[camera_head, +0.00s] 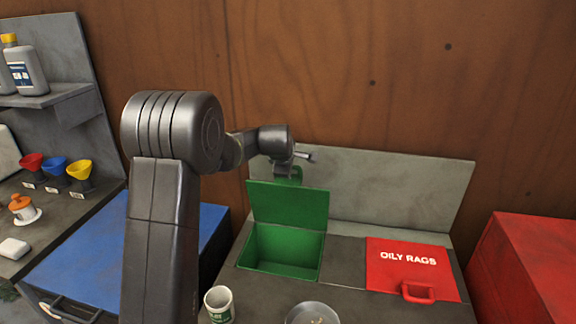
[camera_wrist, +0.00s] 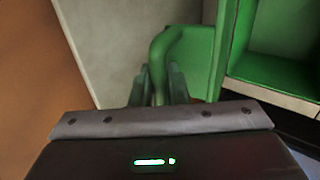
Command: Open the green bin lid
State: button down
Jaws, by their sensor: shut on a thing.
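The green bin lid (camera_head: 289,204) stands raised, about upright, at the back edge of the green bin (camera_head: 287,247). The bin's inside is open to view and looks empty. My gripper (camera_head: 297,165) is behind the top of the lid, partly hidden by my wrist. In the wrist view, my gripper (camera_wrist: 160,88) is shut on the lid's green handle (camera_wrist: 160,55). The lid (camera_wrist: 200,55) is beside the fingers there, with the open bin (camera_wrist: 275,60) to the right.
A red lid marked OILY RAGS (camera_head: 410,268) lies closed to the right. A white cup (camera_head: 219,305) and a metal bowl (camera_head: 312,314) stand in front. A grey back panel (camera_head: 390,190) rises close behind the lid. A red cabinet (camera_head: 530,265) is at far right.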

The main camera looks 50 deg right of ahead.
jog(key=shift+w+d, duration=0.25)
jog(key=shift+d, duration=0.25)
jog(key=shift+w+d, duration=0.25)
jog(key=shift+d, duration=0.2)
jog(key=shift+r, duration=0.1)
jog(key=c, duration=1.5)
grip_release()
jog(key=b+v, duration=0.2)
jog(key=v, duration=1.1)
jog(key=shift+s+a+r+b, duration=0.15)
jog(key=shift+a+r+b, duration=0.1)
jog(key=shift+r+b, duration=0.05)
jog(key=p+x, duration=0.2)
jog(key=x, duration=1.2)
jog(key=shift+p, duration=0.35)
